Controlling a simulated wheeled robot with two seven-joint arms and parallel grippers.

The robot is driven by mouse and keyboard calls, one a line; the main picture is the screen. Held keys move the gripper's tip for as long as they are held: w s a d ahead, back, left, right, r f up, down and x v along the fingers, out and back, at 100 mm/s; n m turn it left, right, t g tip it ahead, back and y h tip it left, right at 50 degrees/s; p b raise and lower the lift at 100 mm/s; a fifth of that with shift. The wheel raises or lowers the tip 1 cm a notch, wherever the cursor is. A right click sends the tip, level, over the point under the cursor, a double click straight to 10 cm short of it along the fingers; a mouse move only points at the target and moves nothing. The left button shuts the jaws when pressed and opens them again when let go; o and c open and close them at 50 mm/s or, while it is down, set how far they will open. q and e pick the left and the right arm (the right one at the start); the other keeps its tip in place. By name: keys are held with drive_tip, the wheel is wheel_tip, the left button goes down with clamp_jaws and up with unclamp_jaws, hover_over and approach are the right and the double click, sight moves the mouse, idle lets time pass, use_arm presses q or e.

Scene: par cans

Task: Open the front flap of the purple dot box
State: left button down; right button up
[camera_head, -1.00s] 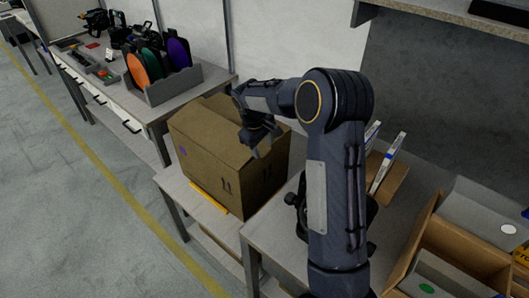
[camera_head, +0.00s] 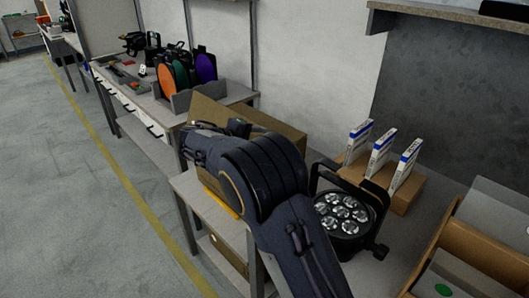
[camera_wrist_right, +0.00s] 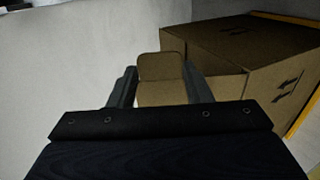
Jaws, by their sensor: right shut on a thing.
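The cardboard box (camera_head: 286,131) stands on a low table in the head view, mostly hidden behind my right arm. Its purple dot is hidden. In the right wrist view the box (camera_wrist_right: 235,42) is at the upper right, with dark arrow marks on its walls. My right gripper (camera_wrist_right: 160,84) has a cardboard flap (camera_wrist_right: 160,68) between its fingers and is shut on it. I cannot tell which flap it is. In the head view the fingers are hidden behind my arm. My left gripper is in neither view.
A round stage light (camera_head: 345,215) and a small carton with several white packets (camera_head: 380,152) stand right of my arm. A larger open carton (camera_head: 490,235) is at the lower right. A bench with coloured discs (camera_head: 205,68) is behind. The floor at left is clear.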

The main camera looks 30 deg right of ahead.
drive_tip(key=s+a+f+t+h+b, duration=0.2)
drive_tip(key=a+f+t+h+b, duration=0.1)
drive_tip(key=a+h+b, duration=0.6)
drive_tip(key=shift+s+a+f+t+h+b, duration=0.35)
drive_tip(key=shift+f+h+b, duration=0.5)
drive_tip(key=shift+h+b, duration=1.45)
drive_tip(key=shift+y+b, duration=0.6)
drive_tip(key=shift+b, duration=0.05)
drive_tip(key=o, duration=1.4)
drive_tip(key=shift+a+f, duration=0.1)
drive_tip(key=v, duration=0.7)
drive_tip(key=shift+a+f, duration=0.2)
